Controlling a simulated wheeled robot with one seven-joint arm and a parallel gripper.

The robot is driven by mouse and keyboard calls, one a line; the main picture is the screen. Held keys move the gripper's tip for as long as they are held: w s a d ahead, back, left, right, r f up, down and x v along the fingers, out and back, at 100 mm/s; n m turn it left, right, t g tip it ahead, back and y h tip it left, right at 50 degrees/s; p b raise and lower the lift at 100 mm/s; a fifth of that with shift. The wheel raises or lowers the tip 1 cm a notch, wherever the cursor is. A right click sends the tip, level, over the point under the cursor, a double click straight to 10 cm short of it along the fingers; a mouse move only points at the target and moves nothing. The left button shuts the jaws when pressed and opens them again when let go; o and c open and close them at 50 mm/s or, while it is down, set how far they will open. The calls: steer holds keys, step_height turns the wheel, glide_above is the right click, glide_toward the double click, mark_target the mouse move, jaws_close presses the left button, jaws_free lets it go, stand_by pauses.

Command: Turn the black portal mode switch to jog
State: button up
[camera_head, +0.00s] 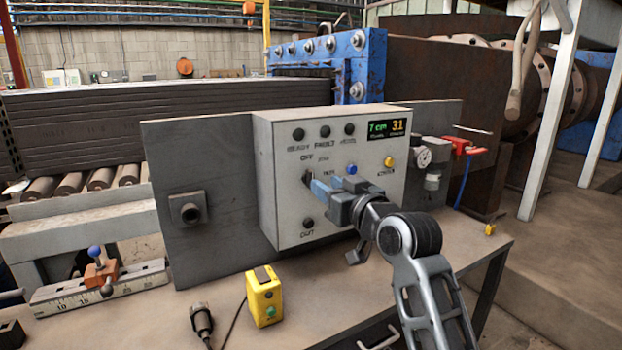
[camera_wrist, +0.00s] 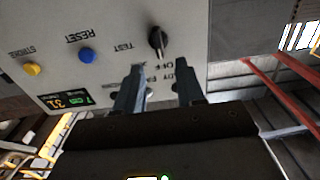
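The black mode switch (camera_head: 307,178) is a small knob on the pale grey control box (camera_head: 282,210), below the OFF label. It shows clearly in the wrist view (camera_wrist: 158,41), upside down, near OFF and TEST lettering; a pale mark on it seems to face the OFF side. My gripper (camera_head: 318,188) reaches the panel from the right. In the wrist view its two fingers (camera_wrist: 159,66) stand apart, with the knob just beyond the gap between their tips. I cannot tell whether they touch it. The jog lettering is partly hidden by a finger in the wrist view.
A blue button (camera_head: 351,169), a yellow button (camera_head: 388,162) and a lower black socket or button (camera_head: 308,223) share the panel. A green-and-orange display (camera_head: 387,128) sits above. A red-handled valve (camera_head: 462,145) stands right.

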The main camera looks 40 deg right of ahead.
mark_target(313, 176)
steer(key=x, duration=0.5)
steer(key=shift+w+d+p, duration=0.1)
steer(key=shift+w+p, duration=0.3)
jaws_close()
